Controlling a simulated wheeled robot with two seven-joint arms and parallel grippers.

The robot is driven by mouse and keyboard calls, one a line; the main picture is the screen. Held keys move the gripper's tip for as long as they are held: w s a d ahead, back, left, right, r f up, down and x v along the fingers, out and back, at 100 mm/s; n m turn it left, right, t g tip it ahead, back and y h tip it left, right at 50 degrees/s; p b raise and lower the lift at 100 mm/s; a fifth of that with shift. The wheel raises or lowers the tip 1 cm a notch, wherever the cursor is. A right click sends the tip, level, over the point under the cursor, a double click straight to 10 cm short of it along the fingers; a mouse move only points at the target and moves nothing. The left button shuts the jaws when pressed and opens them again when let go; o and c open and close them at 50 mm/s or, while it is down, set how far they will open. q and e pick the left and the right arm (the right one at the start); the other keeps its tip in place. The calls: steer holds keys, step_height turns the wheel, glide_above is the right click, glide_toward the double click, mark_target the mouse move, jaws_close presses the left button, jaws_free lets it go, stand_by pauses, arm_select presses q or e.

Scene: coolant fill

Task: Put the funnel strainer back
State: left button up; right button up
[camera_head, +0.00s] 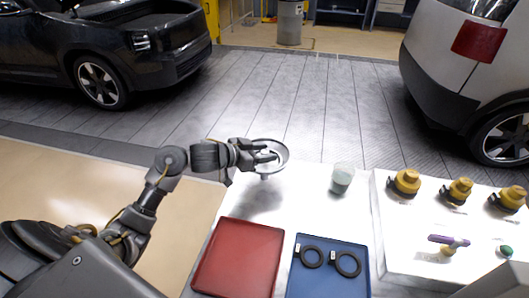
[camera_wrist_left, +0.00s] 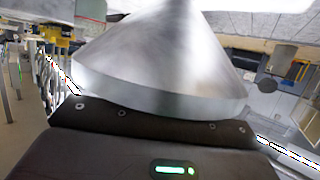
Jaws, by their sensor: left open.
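The funnel strainer (camera_head: 283,150) is a round grey metal piece at the far left corner of the white table in the head view. In the left wrist view the metal funnel (camera_wrist_left: 165,60) fills the middle as a large shiny cone, right in front of my gripper. My left gripper (camera_head: 264,157) is open, with its fingers over the funnel's near left side. I cannot tell whether the fingers touch it. My right gripper is not in view.
A red tray (camera_head: 240,258) and a blue tray (camera_head: 328,285) with two black rings (camera_head: 347,264) lie near the front. A translucent cup (camera_head: 342,178) stands right of the funnel. A raised white panel (camera_head: 400,235) carries yellow-and-black caps (camera_head: 406,182) and a purple item (camera_head: 449,240).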

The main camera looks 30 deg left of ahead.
arm_select(q)
steer(key=shift+r, duration=0.2)
steer(key=v, duration=1.2)
